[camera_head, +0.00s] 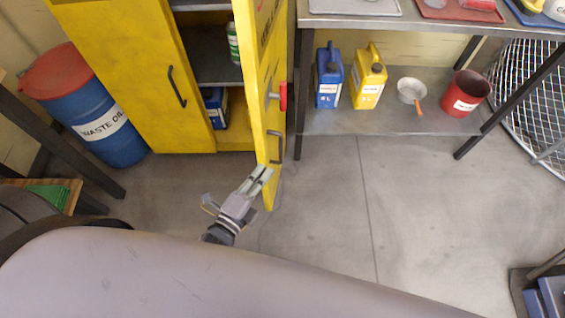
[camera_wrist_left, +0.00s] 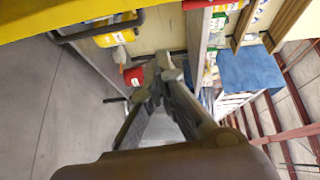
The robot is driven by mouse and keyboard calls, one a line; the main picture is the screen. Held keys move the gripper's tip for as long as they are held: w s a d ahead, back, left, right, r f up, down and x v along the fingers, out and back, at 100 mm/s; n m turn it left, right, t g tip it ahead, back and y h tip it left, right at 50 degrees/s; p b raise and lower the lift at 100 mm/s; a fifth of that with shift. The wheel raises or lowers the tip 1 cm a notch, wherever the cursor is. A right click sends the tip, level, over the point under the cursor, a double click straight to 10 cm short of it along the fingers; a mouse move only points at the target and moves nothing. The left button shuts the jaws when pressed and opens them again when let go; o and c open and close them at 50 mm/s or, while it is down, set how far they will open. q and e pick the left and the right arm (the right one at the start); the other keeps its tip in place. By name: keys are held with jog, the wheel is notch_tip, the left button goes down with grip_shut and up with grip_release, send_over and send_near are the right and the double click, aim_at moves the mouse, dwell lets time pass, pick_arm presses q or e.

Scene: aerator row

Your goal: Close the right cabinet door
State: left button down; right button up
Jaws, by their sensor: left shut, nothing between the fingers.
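The yellow cabinet (camera_head: 135,75) stands at the upper left of the head view, its left door shut. Its right door (camera_head: 264,70) stands open, swung out toward me, with a red-marked latch and a dark handle (camera_head: 277,147) on its face. My left gripper (camera_head: 264,172) is shut and empty, its fingertips at the door's lower free edge, on the inner side; I cannot tell whether they touch it. In the left wrist view the shut fingers (camera_wrist_left: 158,82) show in the middle and a yellow panel (camera_wrist_left: 60,14) crosses the top. My right gripper is not in view.
A blue waste-oil drum (camera_head: 95,120) with a red lid stands left of the cabinet. A metal table (camera_head: 425,20) stands to the right, its lower shelf (camera_head: 335,122) holding jugs, a pan and a red bucket (camera_head: 466,93). The floor (camera_head: 400,200) in front is mostly clear.

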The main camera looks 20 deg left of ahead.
pick_arm(q)
jog(key=d+r+b+x, duration=0.1)
jog(key=r+b+x, duration=0.1)
jog(key=x, duration=0.8)
jog(key=shift+m, duration=0.4)
jog(key=a, duration=0.4)
jog(key=shift+s+a, duration=0.15)
jog(key=shift+a, duration=0.05)
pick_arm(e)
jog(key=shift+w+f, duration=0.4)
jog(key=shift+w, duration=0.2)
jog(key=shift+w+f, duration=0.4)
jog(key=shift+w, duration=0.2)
pick_arm(q)
jog(key=shift+a+h, duration=0.15)
jog(key=shift+h, duration=0.25)
